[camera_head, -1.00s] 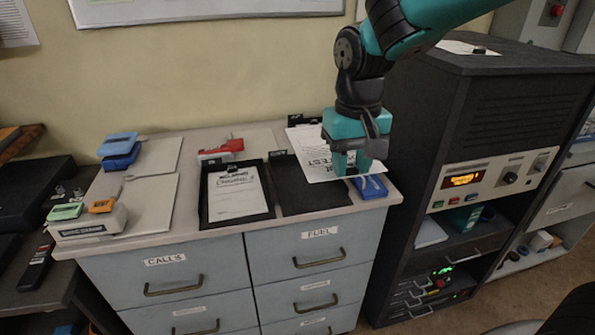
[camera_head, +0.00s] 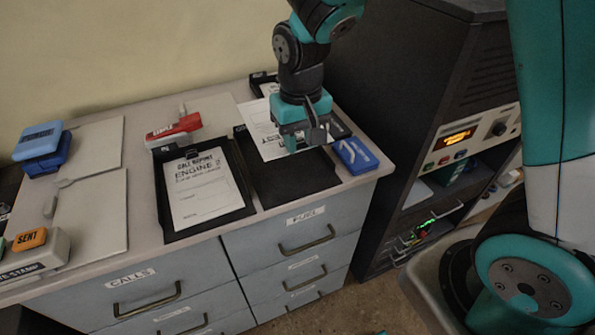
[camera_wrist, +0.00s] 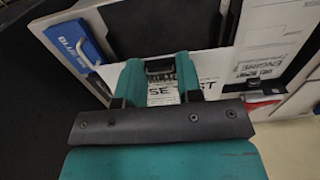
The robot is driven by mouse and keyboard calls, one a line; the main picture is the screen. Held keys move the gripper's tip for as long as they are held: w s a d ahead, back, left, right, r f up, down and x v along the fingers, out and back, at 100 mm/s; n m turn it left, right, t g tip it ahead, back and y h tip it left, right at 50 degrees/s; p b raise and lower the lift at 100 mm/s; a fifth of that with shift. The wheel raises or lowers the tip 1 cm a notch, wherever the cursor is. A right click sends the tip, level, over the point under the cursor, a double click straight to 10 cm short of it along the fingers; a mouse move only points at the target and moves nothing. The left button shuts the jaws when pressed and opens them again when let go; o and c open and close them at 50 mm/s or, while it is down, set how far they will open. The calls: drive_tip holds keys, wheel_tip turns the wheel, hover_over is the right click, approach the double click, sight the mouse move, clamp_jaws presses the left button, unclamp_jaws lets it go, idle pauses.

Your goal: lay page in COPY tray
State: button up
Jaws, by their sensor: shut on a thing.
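My gripper (camera_head: 305,138) is shut on a white printed page (camera_head: 258,132), which it holds by its right part near the back of the empty black tray. In the wrist view the page (camera_wrist: 162,96) shows between the fingers (camera_wrist: 160,88), its print partly hidden. The empty black tray (camera_head: 295,187) lies in front of and below the page; I cannot read a COPY label on it. A second black tray (camera_head: 163,200) to its left holds a clipped call report page (camera_head: 205,190). I cannot tell the exact height of the held page.
A blue device (camera_head: 355,155) lies right of the empty tray, at the cabinet edge. A red stamp (camera_head: 174,130) stands behind the left tray. Blue blocks (camera_head: 42,145) and an orange SENT stamp (camera_head: 30,239) are at left. A tall dark cabinet (camera_head: 420,70) rises at right.

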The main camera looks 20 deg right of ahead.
sight(300, 187)
wheel_tip(300, 187, down, 11)
drive_tip(key=shift+r+p, duration=0.1)
drive_tip(key=shift+p, duration=0.25)
drive_tip(key=o, duration=0.9)
wheel_tip(300, 187, up, 12)
drive_tip(key=shift+f+b, duration=0.2)
drive_tip(key=shift+b, duration=0.5)
drive_tip(key=s+a+r+n+y, duration=0.1)
drive_tip(key=s+r+n, duration=0.1)
drive_tip(key=s, duration=0.4)
drive_tip(key=s+a+r+n+y, duration=0.1)
drive_tip(key=s+a+r+n, duration=0.1)
drive_tip(key=s+r, duration=0.3)
drive_tip(key=s+a+r+n+y, duration=0.1)
drive_tip(key=s+r+n+y, duration=0.1)
drive_tip(key=s, duration=0.5)
drive_tip(key=shift+s+a+r+n, duration=0.2)
drive_tip(key=shift+r+n, duration=0.1)
drive_tip(key=shift+r, duration=0.15)
drive_tip(key=shift+s+a+r+n, duration=0.1)
drive_tip(key=shift+s+r+n, duration=0.05)
drive_tip(key=shift+r+n, duration=0.2)
